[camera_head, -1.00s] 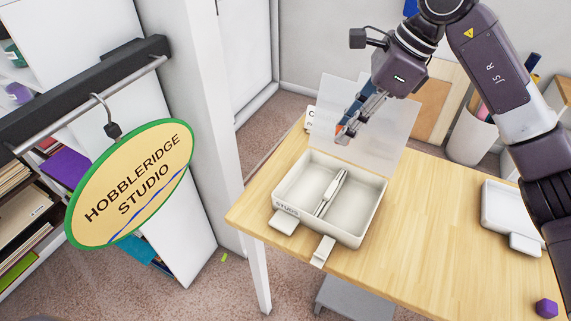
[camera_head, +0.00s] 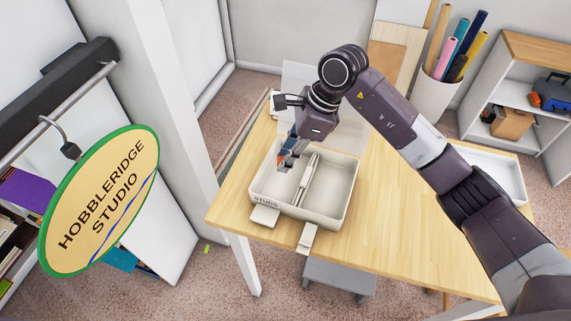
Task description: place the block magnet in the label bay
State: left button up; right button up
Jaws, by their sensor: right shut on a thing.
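A white two-compartment tray (camera_head: 322,219) stands on the table, split by a divider (camera_head: 308,178). The front of its left compartment reads "STUDS". No wording is readable at the right compartment, so I cannot tell which is the label bay. My right gripper (camera_head: 287,161) points down over the back of the left compartment. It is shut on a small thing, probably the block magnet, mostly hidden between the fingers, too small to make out. Whether it touches the tray is unclear. Both compartments look empty where visible. My left gripper is out of view.
Two tabs stick out at the tray's front, left (camera_head: 265,216) and right (camera_head: 307,238). A translucent sheet (camera_head: 301,76) stands behind the tray. Another white tray (camera_head: 497,169) is partly behind my right arm. A hanging oval sign (camera_head: 102,200) is at left. Bare tabletop (camera_head: 385,215) lies right of the tray.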

jog(key=shift+f, duration=0.55)
notch_tip(320, 180, down, 4)
jog(key=shift+r+p, duration=0.15)
jog(key=shift+p, duration=0.35)
jog(key=o, duration=0.9)
